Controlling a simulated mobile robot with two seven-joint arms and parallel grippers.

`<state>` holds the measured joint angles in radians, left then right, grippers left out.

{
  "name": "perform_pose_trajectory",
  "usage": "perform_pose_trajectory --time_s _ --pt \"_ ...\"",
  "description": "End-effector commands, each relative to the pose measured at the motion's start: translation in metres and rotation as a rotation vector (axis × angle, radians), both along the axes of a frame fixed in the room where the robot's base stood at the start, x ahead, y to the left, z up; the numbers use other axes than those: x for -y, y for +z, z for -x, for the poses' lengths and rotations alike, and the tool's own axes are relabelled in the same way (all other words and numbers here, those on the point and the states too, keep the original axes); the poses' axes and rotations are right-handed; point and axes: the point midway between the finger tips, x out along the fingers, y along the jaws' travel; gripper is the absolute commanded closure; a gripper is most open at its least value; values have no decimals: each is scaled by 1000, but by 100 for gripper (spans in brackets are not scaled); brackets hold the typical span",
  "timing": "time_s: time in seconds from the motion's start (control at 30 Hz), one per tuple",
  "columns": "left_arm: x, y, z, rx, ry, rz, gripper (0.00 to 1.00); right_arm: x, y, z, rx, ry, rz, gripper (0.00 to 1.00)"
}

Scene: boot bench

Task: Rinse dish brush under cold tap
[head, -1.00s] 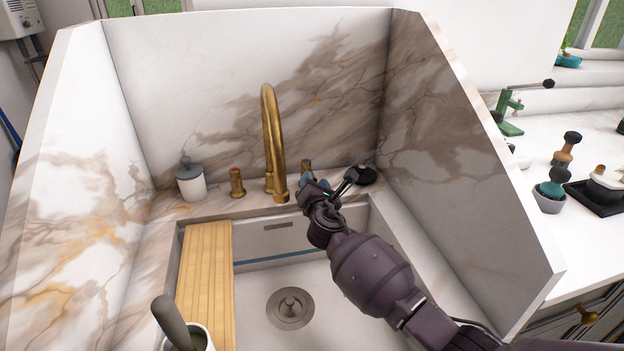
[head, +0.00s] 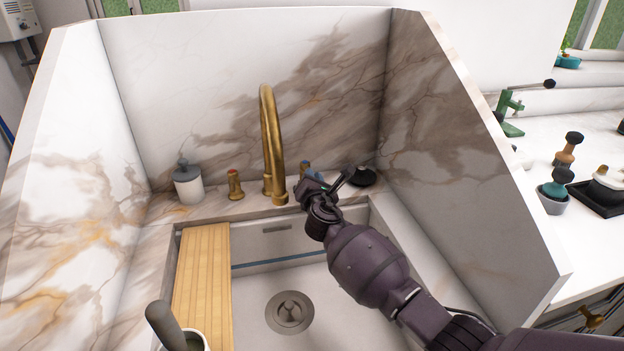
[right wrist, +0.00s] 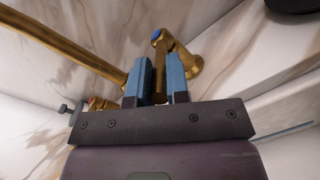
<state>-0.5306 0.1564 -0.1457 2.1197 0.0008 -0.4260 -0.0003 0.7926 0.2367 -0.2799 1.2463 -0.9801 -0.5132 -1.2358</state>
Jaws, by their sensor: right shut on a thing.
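The brass spout (head: 268,140) rises at the back of the sink. The cold tap (head: 305,168) with its blue cap stands right of it. My right gripper (head: 314,178) is shut on this tap's brass lever. In the right wrist view the lever (right wrist: 160,80) runs between its blue fingers, below the blue-capped tap body (right wrist: 188,62). A grey handle (head: 165,324), apparently the dish brush, stands tilted in a white cup (head: 203,338) at the lower left. Its lower end is hidden. No water shows under the spout. My left gripper is not in view.
A brass hot tap (head: 234,184) and a lidded white jar (head: 187,185) stand left of the spout; a black round thing (head: 363,177) stands right. A wooden board (head: 203,290) covers the sink's left part. The basin around the drain (head: 289,313) is clear. Marble walls enclose three sides.

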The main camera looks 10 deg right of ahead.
Motion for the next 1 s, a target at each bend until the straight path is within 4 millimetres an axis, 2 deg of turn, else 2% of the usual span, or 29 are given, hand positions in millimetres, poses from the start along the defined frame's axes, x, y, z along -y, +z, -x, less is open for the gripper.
perform_pose_trajectory --time_s 0.27,0.43,0.7,1.0 --pt "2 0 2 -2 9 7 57 3 1 0 2 20 3 100" --pt "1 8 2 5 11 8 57 11 4 -1 3 113 6 100" --pt "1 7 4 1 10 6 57 21 0 -3 0 244 2 100" --pt "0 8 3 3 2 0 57 22 -1 -3 -1 263 -1 100"
